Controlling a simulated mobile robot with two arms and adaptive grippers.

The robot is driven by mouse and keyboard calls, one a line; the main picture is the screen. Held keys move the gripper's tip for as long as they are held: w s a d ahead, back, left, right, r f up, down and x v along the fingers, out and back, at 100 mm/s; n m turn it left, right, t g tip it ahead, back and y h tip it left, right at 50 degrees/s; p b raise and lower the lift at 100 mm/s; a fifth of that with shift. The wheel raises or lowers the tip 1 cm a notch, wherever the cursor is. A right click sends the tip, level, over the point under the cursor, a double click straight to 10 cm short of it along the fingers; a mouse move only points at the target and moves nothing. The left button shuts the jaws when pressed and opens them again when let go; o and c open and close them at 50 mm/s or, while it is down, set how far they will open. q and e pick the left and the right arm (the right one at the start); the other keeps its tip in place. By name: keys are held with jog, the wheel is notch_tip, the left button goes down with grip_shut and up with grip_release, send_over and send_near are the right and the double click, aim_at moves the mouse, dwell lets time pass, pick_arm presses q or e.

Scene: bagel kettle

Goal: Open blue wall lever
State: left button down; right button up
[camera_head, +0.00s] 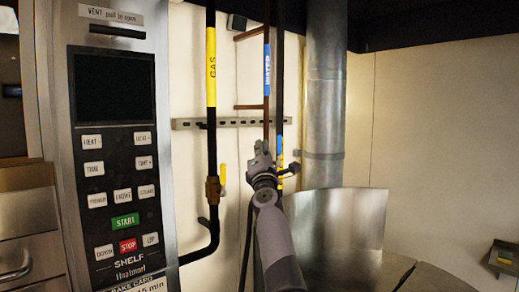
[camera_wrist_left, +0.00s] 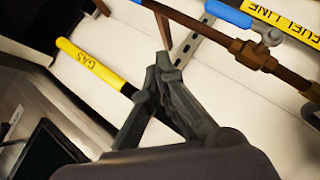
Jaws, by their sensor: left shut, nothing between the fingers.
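The blue wall lever (camera_wrist_left: 230,14) shows in the left wrist view at the top, beside a brown pipe with a brass-coloured valve (camera_wrist_left: 255,57). My left gripper (camera_wrist_left: 168,62) is shut and empty, to the left of and apart from the lever in that view. In the head view my left gripper (camera_head: 260,150) is raised in front of the wall pipes, near the picture's middle. A small blue patch (camera_head: 279,145) shows just right of it; I cannot tell whether this is the lever. The gripper and arm hide part of the pipes there. My right gripper is not in view.
A pipe with a yellow GAS label (camera_head: 211,68) and a yellow lever (camera_head: 223,173) stand left of the gripper. A pipe has a blue WATER label (camera_head: 267,69). A thick metal duct (camera_head: 324,100) is at right, above a curved metal sheet (camera_head: 335,228). An oven panel (camera_head: 115,150) fills the left.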

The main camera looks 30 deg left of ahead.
pick_arm(q)
jog(key=shift+s+d, duration=0.3)
jog(key=shift+s, duration=0.25)
jog(key=shift+s+d, duration=0.3)
jog(key=shift+s, duration=0.2)
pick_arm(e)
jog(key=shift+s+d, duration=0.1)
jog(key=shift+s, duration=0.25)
pick_arm(q)
jog(key=shift+w+f, duration=0.1)
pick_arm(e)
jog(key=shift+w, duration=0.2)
